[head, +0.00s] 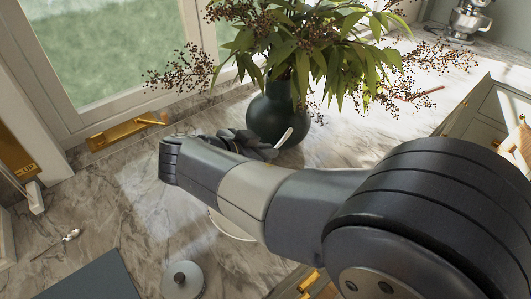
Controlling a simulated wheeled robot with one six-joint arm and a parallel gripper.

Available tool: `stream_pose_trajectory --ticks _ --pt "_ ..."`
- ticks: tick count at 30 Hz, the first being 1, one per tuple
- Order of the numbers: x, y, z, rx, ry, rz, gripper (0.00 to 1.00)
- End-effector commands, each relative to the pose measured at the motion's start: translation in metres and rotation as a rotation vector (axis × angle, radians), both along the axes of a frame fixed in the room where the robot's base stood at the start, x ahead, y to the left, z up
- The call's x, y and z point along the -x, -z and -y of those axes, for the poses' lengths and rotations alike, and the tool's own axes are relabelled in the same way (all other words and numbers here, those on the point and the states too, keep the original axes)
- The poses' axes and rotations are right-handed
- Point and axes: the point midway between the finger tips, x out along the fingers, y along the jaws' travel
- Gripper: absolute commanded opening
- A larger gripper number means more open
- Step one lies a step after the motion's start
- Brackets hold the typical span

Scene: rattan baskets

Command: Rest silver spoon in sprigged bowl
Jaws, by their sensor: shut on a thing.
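My gripper (255,146) is in front of the dark vase, above the marble counter. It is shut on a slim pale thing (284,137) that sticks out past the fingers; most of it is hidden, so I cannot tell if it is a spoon. A silver spoon (58,243) lies on the counter at the far left, well apart from my gripper. A thin pale curved rim (229,236) shows below my arm. It may be the bowl, but my arm covers most of it and no sprig pattern shows.
A dark round vase (279,115) with leafy, berried branches stands just behind my gripper. A grey round lidded thing (183,280) and a dark flat board (92,280) are at the front left. The marble counter (110,215) is clear between spoon and arm.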

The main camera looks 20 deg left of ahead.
Motion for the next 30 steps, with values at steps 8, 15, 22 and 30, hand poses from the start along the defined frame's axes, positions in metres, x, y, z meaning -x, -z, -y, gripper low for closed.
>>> stream_pose_trajectory --ticks 8,15,22,30 --pt "0.0 0.025 0.0 -0.002 -0.001 0.001 0.0" --pt "0.0 0.044 0.0 -0.002 0.0 0.001 0.0" --pt "0.0 0.063 0.0 -0.001 0.0 0.001 0.0" --pt "0.0 0.085 0.0 -0.002 -0.001 0.001 0.0"
